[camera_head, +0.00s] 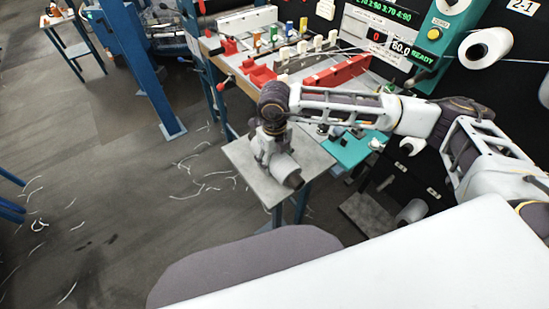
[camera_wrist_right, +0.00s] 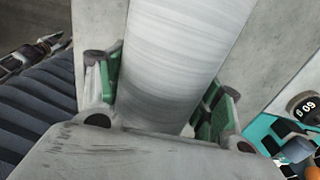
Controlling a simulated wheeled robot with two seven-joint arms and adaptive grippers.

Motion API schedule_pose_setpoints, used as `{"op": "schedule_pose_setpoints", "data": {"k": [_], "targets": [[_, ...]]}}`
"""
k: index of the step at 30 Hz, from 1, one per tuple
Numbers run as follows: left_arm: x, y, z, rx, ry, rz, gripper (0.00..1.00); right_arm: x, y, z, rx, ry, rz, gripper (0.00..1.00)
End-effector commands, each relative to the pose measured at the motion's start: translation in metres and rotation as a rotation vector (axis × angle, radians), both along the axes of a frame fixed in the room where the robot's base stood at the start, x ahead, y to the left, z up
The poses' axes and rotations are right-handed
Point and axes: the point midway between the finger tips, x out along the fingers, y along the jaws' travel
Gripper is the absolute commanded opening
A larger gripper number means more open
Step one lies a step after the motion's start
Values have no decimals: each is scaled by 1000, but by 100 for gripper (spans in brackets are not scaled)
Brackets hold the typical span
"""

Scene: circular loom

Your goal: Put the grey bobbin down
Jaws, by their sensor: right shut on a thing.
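The grey bobbin (camera_head: 283,167) lies on its side over the small grey-topped table (camera_head: 240,160) in the head view, with its dark end facing the lower right. My right gripper (camera_head: 265,150) is above it, shut on it. In the right wrist view the grey bobbin (camera_wrist_right: 180,55) runs up between the green finger pads of my right gripper (camera_wrist_right: 165,95), with a pale grey surface behind it. I cannot tell whether the bobbin touches the tabletop. My left gripper is out of view.
A teal tray (camera_head: 352,150) stands just right of the small table, below my forearm. Behind is a workbench with red fixtures (camera_head: 335,74) and several small coloured items. A blue post (camera_head: 146,75) stands at left. The floor, strewn with white thread scraps, is open at left.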

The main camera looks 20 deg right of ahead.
Motion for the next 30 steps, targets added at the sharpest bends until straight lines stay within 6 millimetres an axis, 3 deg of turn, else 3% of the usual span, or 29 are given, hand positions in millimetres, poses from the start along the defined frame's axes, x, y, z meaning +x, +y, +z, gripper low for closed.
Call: {"op": "schedule_pose_setpoints", "data": {"k": [8,20,30], "targets": [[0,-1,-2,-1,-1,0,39,1,0,12,1,-2,0,22],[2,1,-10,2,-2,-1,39,1,0,66,1,-4,1,22],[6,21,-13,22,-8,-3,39,0,0,98,1,-2,2,22]]}}
